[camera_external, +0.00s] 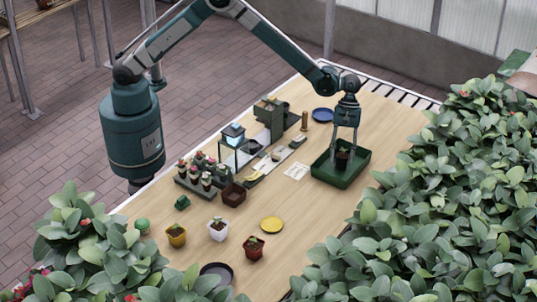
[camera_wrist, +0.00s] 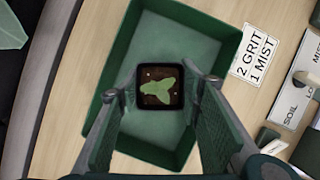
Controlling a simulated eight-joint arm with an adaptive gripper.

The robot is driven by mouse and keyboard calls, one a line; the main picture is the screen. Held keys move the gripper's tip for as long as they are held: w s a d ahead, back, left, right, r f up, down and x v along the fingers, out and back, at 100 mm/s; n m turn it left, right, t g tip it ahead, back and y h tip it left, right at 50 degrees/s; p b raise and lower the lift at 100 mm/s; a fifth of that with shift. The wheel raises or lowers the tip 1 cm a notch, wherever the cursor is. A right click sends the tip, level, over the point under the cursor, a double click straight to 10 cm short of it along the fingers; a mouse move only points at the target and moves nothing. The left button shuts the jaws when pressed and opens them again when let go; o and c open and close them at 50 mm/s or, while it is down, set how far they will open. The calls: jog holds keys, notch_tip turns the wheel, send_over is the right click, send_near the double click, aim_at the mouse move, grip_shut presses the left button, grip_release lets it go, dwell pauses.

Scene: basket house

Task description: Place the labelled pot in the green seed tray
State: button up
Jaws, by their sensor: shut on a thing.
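A small dark square pot (camera_external: 342,161) with a seedling in soil is between the fingers of my gripper (camera_external: 345,150). The wrist view shows the pot (camera_wrist: 146,102) from above, with green leaves on brown soil; no label shows on it. My gripper (camera_wrist: 165,90) is shut on the pot, one finger on each side. The pot is over the inside of the green seed tray (camera_external: 338,183), within its walls as seen from above. The tray (camera_wrist: 222,38) is otherwise empty. I cannot tell whether the pot touches the tray floor.
A white card (camera_wrist: 254,52) reading "2 GRIT 1 MIST" lies beside the tray. A blue plate (camera_external: 322,115) is behind it. Yellow (camera_external: 176,236), white (camera_external: 218,229) and red (camera_external: 254,248) pots stand at the front. Leafy plants (camera_external: 450,190) border the right side.

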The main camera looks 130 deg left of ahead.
jog(key=shift+f, duration=0.25)
jog(key=shift+f, duration=0.15)
jog(key=o, duration=0.9)
jog(key=p+v, duration=0.1)
jog(key=v, duration=1.1)
dwell(0.3)
